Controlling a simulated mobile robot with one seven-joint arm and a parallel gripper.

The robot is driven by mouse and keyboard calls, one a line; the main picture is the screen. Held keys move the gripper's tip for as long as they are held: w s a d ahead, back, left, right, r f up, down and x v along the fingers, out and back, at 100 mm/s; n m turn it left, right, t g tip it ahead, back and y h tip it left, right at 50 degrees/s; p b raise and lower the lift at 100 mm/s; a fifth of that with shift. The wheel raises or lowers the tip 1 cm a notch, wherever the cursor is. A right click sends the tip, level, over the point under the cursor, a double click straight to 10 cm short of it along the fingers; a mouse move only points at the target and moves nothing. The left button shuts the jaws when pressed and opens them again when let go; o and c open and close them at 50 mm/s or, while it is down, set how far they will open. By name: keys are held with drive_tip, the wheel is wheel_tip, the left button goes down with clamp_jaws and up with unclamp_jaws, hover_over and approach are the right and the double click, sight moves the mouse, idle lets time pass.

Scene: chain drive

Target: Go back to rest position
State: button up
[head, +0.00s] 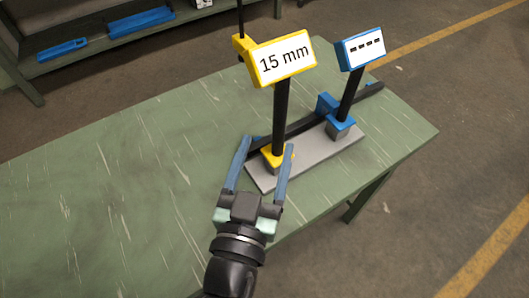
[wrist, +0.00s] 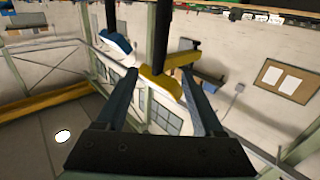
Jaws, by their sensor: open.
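My gripper (head: 269,144) is open over the near side of the green table, its two blue fingers apart. In the head view the fingers lie on either side of the yellow block (head: 268,158) at the foot of a dark post (head: 281,118). Whether they touch it I cannot tell. The post carries a yellow-framed sign (head: 284,60) reading "15 mm". In the wrist view the open gripper (wrist: 160,74) has a yellow part (wrist: 160,84) beyond and between its fingers.
A grey base plate (head: 316,162) on the green table (head: 130,170) bears a dark bar, and a blue-footed post with a dashed display (head: 363,48). The table's left side is clear. A shelf with blue items (head: 140,22) stands behind. In the wrist view a pinboard (wrist: 283,80) hangs on the wall.

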idle(0.4)
drive_tip(key=w+d+r+t+p, duration=0.1)
drive_tip(key=w+r+t+p, duration=0.1)
drive_tip(key=r, duration=0.9)
drive_tip(key=w+d+r+t+p, duration=0.1)
drive_tip(key=w+r+t, duration=0.15)
drive_tip(key=r, duration=0.85)
drive_tip(key=s+r+n+t+y+p, duration=0.1)
drive_tip(key=s+r+t, duration=0.1)
drive_tip(key=r, duration=1)
drive_tip(key=s+r+t+y+p, duration=0.1)
drive_tip(key=s+r+t+p, duration=0.1)
drive_tip(key=r, duration=1.1)
drive_tip(key=shift+s+r+n+t+y, duration=0.15)
drive_tip(key=shift+s+n+t+y, duration=0.35)
drive_tip(key=shift+s, duration=0.65)
